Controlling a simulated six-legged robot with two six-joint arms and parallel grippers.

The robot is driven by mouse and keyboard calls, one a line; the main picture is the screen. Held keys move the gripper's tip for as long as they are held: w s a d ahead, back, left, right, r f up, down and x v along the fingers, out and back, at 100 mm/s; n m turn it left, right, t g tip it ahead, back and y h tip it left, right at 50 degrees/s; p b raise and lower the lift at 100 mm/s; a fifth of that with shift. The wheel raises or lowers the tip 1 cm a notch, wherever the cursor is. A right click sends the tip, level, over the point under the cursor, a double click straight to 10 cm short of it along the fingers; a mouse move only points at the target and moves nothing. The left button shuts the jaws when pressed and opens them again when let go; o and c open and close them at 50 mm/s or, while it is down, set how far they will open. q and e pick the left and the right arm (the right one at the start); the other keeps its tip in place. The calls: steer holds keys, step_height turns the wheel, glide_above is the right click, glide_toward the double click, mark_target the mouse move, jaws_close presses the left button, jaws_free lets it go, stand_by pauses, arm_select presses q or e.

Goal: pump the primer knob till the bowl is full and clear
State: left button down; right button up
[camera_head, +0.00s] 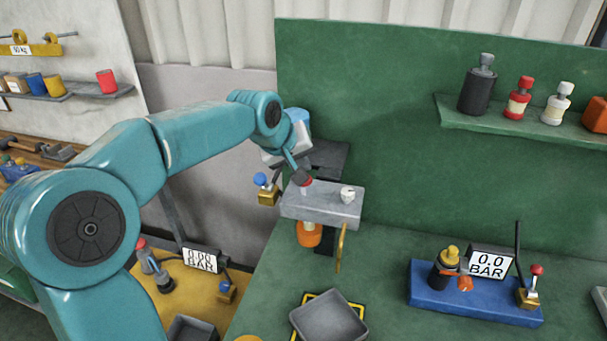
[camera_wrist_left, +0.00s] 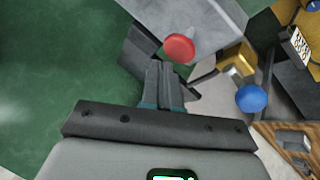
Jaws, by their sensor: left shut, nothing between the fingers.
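A grey filter-head block (camera_head: 325,207) stands out from the green panel. A red knob (camera_head: 304,179), apparently the primer knob, sits on its top left; it also shows in the wrist view (camera_wrist_left: 179,48). An orange bowl (camera_head: 308,235) hangs under the block; its fill and clarity are too small to tell. My left gripper (camera_head: 297,167) is at the red knob, its fingers shut and empty. In the wrist view the fingertips (camera_wrist_left: 161,66) lie just short of the knob; contact cannot be told. My right gripper is not in view.
A blue-knobbed brass valve (camera_head: 267,193) is left of the block; its knob (camera_wrist_left: 251,98) is near my fingers. A white fitting (camera_head: 347,195) sits on the block's right. A grey tray (camera_head: 328,319) is below. A blue unit (camera_head: 475,296) reads 0.0 BAR.

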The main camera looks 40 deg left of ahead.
arm_select(q)
step_height(320, 180, up, 3)
steer(key=shift+f+p, duration=0.2)
steer(key=shift+p, duration=0.85)
steer(key=shift+r+p, duration=0.45)
steer(key=shift+r, duration=0.75)
steer(key=shift+s+f, duration=0.1)
steer(key=shift+s, duration=0.05)
